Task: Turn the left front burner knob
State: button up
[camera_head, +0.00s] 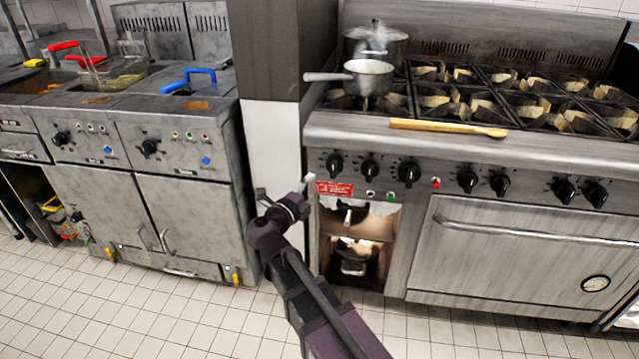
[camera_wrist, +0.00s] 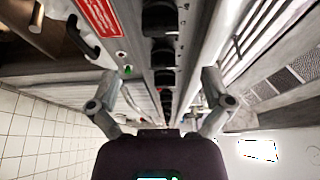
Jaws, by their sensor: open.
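A row of black knobs runs along the front panel (camera_head: 445,182) of the steel range. The leftmost knob (camera_head: 334,165) is closest to my gripper (camera_head: 307,186), which is in front of the panel's left end. The frames do not show which knob serves the left front burner.
A saucepan (camera_head: 368,76) and a larger pot (camera_head: 390,45) stand on the left burners. A wooden utensil (camera_head: 445,127) lies along the range's front edge. A red label (camera_head: 335,188) sits below the left knobs. Fryers (camera_head: 170,135) stand left. The tiled floor (camera_head: 180,315) is clear.

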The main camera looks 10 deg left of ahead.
jog(key=shift+s+a, duration=0.2)
jog(key=shift+s, duration=0.35)
jog(key=shift+w, duration=0.1)
jog(key=w+d+r+n+t+y, duration=0.1)
jog(key=w+r+n+t+y, duration=0.2)
jog(key=w+n+y, duration=0.55)
jog(key=s+d+f+n+g+y, duration=0.2)
jog(key=s+d+f+n+g, duration=0.2)
jog(key=d+f+n+g, duration=0.3)
jog(key=s+d+f+n+g+y, duration=0.2)
jog(key=s+d+f+n+g, duration=0.1)
jog(key=d+f+n+g, duration=0.35)
jog(key=s+d+f+g+h, duration=0.3)
jog(key=s+d+f, duration=0.1)
jog(key=s+d, duration=0.4)
jog(key=s+d+f+g+h, duration=0.3)
jog(key=s+d, duration=0.2)
jog(key=d, duration=0.6)
notch_tip(320, 180, up, 31)
jog(key=p, duration=3.1)
jog(key=shift+a+f+n+p, duration=0.15)
jog(key=shift+n+p, duration=0.15)
jog(key=shift+p, duration=0.1)
